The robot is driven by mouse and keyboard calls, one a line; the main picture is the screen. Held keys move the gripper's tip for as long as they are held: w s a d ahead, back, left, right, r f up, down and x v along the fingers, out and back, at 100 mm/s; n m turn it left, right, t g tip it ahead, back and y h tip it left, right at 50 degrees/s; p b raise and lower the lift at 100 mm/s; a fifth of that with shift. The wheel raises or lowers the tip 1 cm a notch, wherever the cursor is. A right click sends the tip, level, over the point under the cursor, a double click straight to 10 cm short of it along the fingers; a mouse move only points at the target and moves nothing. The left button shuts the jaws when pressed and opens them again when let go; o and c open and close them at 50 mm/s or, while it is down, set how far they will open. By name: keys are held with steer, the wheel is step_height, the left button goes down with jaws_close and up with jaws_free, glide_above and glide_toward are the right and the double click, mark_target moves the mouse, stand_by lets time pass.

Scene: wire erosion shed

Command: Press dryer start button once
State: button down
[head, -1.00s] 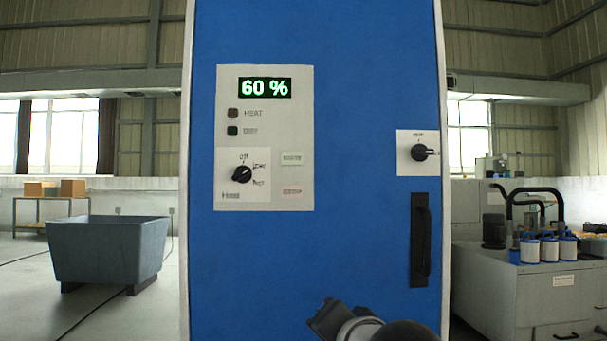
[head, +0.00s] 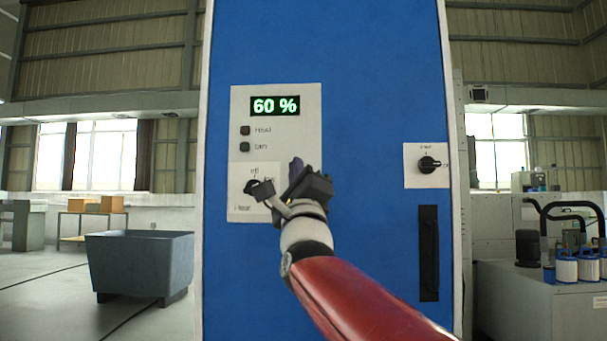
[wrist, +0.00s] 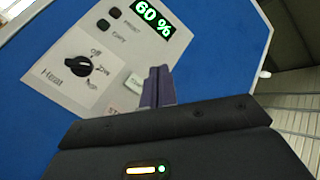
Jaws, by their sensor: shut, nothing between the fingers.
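The blue dryer cabinet (head: 370,110) carries a grey control panel (head: 310,110) with a display (head: 275,106) reading 60 %. My gripper (head: 297,166) is raised in front of the panel's lower right, its fingers together and empty. It hides the two small buttons there in the head view. In the wrist view, a pale button with green lettering (wrist: 133,82) shows just left of my shut fingers (wrist: 157,84), partly covered by them. A second label beginning "ST" (wrist: 117,110) is cut off by the gripper body. I cannot tell whether the fingertips touch the panel.
A rotary switch (head: 429,165) and black door handle (head: 429,253) are to the right. A grey tub (head: 140,262) stands left on the floor.

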steer(key=w+p, duration=0.5)
steer(key=w, duration=0.4)
steer(key=shift+d+p, duration=0.15)
steer(key=shift+p, duration=0.2)
stand_by(1.9)
steer(key=shift+w, duration=0.35)
steer(key=shift+w, duration=0.35)
stand_by(0.6)
steer(key=shift+s+f, duration=0.1)
steer(key=shift+s+b, duration=0.7)
steer(key=shift+b, duration=0.1)
